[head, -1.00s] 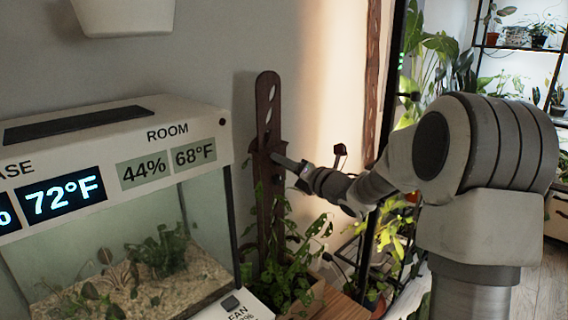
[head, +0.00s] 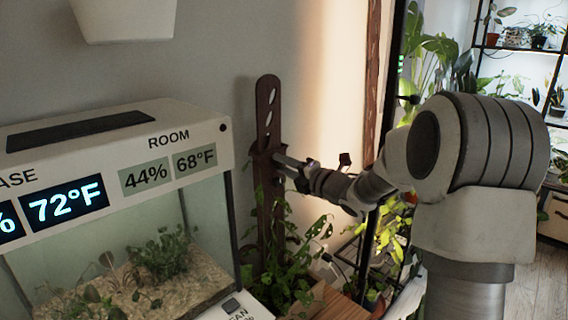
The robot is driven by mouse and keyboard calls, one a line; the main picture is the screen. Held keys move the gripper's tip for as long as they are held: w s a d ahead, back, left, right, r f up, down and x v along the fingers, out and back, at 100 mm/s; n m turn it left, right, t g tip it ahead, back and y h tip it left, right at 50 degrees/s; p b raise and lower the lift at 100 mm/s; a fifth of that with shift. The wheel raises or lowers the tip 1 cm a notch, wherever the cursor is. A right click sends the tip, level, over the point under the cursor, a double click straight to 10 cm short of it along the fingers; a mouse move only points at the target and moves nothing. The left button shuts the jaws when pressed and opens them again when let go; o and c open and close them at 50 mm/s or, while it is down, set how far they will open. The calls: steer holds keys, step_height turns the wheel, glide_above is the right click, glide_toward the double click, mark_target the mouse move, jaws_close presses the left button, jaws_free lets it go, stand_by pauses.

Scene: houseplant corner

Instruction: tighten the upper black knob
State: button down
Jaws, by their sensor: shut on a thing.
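A dark wooden plant support (head: 267,115) with oval slots stands upright against the wall, right of the glass tank. My gripper (head: 284,160) reaches in from the right at a clamp-like bracket (head: 261,158) on the support's upper half. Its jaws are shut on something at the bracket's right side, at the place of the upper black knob. The knob itself is hidden by the jaws, or too small and dark to tell apart.
A glass tank with readouts (head: 110,185) fills the left. A white pot (head: 130,20) hangs at upper left. A dark upright post (head: 385,130) and foliage stand behind my arm.

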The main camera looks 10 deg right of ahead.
steer(key=m+p, duration=0.6)
steer(key=m, duration=0.1)
steer(key=m+g+y+p, duration=0.1)
steer(key=m+p, duration=0.4)
steer(key=m, duration=0.3)
steer(key=m+y+p, duration=0.1)
steer(key=m+p, duration=0.5)
steer(key=m, duration=0.2)
steer(key=shift+d+f+g+p, duration=0.1)
steer(key=shift+f+g+p, duration=0.05)
steer(key=shift+g+p, duration=0.2)
steer(key=shift+m, duration=0.3)
steer(key=c, duration=0.5)
jaws_free()
steer(key=shift+c, duration=0.2)
steer(key=f+v, duration=0.1)
steer(key=v, duration=1.6)
steer(key=shift+d+r, duration=0.15)
steer(key=shift+r, duration=0.25)
